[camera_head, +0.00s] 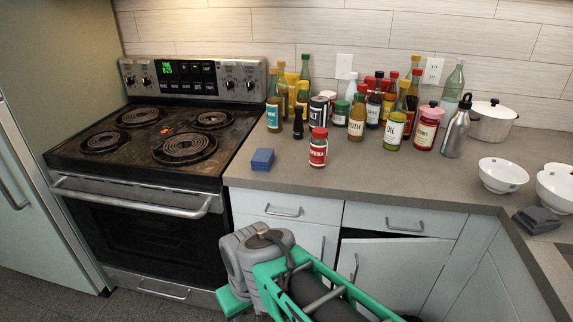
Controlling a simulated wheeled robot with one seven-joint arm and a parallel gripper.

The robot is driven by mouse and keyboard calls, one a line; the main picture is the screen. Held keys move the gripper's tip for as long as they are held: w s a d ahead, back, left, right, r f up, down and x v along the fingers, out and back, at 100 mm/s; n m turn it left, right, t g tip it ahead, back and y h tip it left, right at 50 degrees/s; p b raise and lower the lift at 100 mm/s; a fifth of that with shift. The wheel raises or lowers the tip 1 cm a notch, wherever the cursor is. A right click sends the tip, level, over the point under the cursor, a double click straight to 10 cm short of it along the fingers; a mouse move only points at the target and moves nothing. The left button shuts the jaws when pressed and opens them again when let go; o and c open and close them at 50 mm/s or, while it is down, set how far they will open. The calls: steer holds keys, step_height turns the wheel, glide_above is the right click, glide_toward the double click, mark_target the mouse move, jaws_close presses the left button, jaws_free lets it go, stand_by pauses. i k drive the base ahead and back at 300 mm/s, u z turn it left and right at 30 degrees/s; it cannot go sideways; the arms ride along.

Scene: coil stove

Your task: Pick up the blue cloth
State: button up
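The blue cloth (262,159) lies folded in a small, thick stack on the grey-brown counter (330,176). It is near the counter's front left end, just right of the stove. Its top and front side show, and nothing covers it. A red-labelled spice jar stands to its right with a gap between. Part of my grey and green arm shows at the bottom centre, in front of the cabinets and below the counter top. I cannot make out my gripper's fingers. No part of my arm touches the cloth.
The spice jar (318,148) stands near the counter edge. Several bottles (357,118) crowd behind it. A coil stove (160,138) adjoins the counter on the left. White bowls (502,175) and a dark grey folded cloth (536,220) are at right. The middle front counter is clear.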

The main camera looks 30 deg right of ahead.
mark_target(263, 159)
steer(key=z, duration=0.9)
steer(key=k, duration=1.2)
steer(key=z, duration=0.5)
steer(key=i, duration=1.05)
steer(key=u, duration=1.5)
steer(key=i, duration=1.1)
steer(key=u, duration=1.15)
